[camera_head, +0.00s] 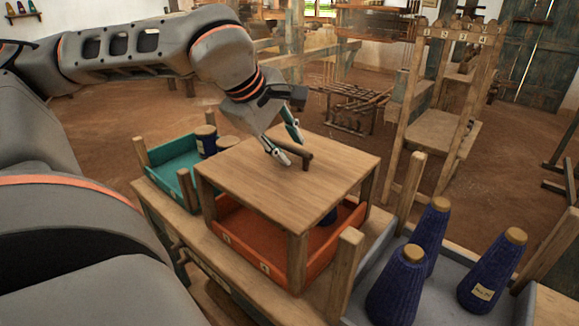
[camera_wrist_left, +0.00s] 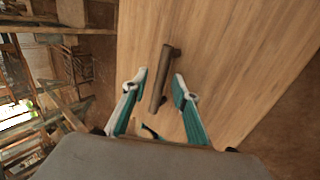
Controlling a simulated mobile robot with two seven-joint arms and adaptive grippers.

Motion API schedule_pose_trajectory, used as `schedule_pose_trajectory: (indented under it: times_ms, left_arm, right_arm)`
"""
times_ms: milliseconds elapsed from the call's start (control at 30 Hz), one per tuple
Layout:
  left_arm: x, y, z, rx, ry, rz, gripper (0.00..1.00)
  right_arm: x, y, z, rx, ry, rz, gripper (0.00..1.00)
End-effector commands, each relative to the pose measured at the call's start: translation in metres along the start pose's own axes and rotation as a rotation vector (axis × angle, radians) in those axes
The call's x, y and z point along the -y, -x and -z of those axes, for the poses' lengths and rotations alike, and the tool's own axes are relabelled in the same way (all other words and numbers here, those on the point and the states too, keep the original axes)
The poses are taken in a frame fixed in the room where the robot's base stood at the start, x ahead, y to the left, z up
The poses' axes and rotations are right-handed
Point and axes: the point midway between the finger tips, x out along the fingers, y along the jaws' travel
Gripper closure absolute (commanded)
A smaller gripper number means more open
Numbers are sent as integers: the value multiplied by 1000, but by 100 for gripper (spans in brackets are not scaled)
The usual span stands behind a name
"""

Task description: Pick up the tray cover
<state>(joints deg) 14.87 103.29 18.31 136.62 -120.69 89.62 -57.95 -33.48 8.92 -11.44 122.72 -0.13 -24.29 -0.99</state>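The tray cover (camera_head: 270,165) is a flat wooden board on legs, standing over the orange tray (camera_head: 235,228) on the bench. A dark bar handle (camera_head: 297,152) sits on its top, and the handle also shows in the left wrist view (camera_wrist_left: 160,85). My left gripper (camera_head: 288,148) is over the cover at the handle. In the left wrist view its two teal-and-white fingers (camera_wrist_left: 158,85) are apart, one on each side of the handle, with gaps between. I cannot tell its exact height above the board. My right gripper is not in view.
A teal tray (camera_head: 170,174) with dark spools stands left of the cover. A grey-blue tray (camera_head: 455,285) with blue yarn cones (camera_head: 428,235) stands at the right. Wooden posts (camera_head: 345,272) rise between the trays. A numbered wooden rack (camera_head: 440,125) stands behind.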

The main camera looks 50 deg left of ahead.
Motion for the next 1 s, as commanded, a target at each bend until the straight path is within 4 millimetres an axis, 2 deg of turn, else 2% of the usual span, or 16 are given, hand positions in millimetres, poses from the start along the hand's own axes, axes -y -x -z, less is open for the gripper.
schedule_pose_trajectory:
  times_ms: [33, 100, 500, 667, 867, 1000]
  left_arm:
    - [0, 0, 0, 0, 0, 0, 86]
    - [0, 0, 0, 0, 0, 1, 100]
    - [-1, 1, 0, 0, 0, -2, 100]
    - [-6, 8, 1, -2, 0, -3, 100]
    - [-22, 32, 1, -4, 1, -8, 100]
    - [-41, 61, 1, -5, 1, -11, 100]
  right_arm:
    - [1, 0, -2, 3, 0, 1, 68]
    - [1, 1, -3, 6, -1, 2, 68]
    - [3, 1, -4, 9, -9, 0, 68]
    - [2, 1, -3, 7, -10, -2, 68]
    - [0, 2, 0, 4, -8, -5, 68]
    - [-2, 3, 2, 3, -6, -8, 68]
